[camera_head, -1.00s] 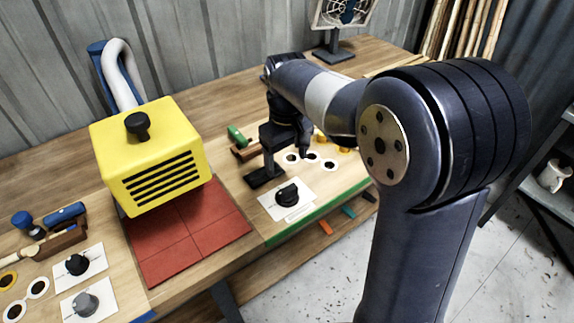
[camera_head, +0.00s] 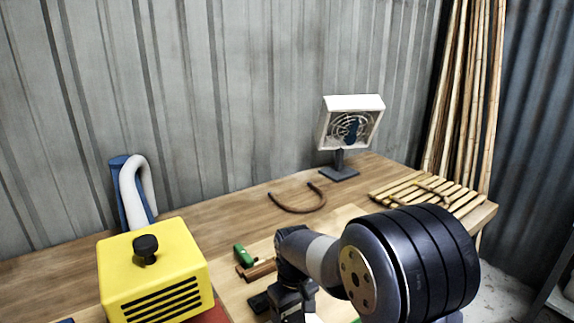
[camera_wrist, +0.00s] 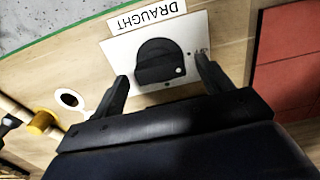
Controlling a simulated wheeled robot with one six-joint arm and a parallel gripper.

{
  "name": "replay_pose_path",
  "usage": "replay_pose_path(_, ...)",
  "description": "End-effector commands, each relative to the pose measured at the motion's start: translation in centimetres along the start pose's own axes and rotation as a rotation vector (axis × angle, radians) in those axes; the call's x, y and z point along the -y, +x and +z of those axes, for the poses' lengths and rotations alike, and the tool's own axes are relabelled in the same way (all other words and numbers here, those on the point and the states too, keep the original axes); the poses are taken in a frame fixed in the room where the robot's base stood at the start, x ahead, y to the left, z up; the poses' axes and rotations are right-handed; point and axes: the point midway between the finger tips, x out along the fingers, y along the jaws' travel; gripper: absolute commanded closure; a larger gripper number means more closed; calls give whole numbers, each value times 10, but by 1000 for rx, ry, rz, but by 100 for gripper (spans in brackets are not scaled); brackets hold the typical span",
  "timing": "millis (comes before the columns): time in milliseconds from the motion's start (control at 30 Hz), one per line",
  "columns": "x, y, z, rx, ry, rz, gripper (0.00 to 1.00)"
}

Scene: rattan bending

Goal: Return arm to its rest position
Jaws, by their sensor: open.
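My gripper (camera_wrist: 160,97) is open in the wrist view. Its two black fingers stand apart, with a black rotary knob (camera_wrist: 157,62) on a white plate marked DRAUGHT (camera_wrist: 125,52) showing between them. I see nothing held; whether a finger touches the plate I cannot tell. In the head view my arm reaches low over the workbench (camera_head: 215,237), and its lower end is cut off by the bottom edge, so the fingertips do not show there.
A yellow box (camera_head: 155,265) with a black knob stands left of my arm. A curved rattan piece (camera_head: 298,207), a white fan (camera_head: 350,125) and a slatted rack (camera_head: 425,192) are behind. A green-handled tool (camera_head: 244,255) lies close to the arm.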

Motion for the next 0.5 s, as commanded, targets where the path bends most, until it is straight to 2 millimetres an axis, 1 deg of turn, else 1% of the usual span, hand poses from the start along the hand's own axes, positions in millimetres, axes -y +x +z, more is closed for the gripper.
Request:
replay_pose_path(33, 0, 6, 0, 2, 0, 0, 25)
replay_pose_path(100, 0, 12, 0, 1, 2, 0, 25)
replay_pose_path(233, 0, 10, 0, -1, 35, 0, 25)
replay_pose_path(500, 0, 10, 0, -1, 43, 0, 25)
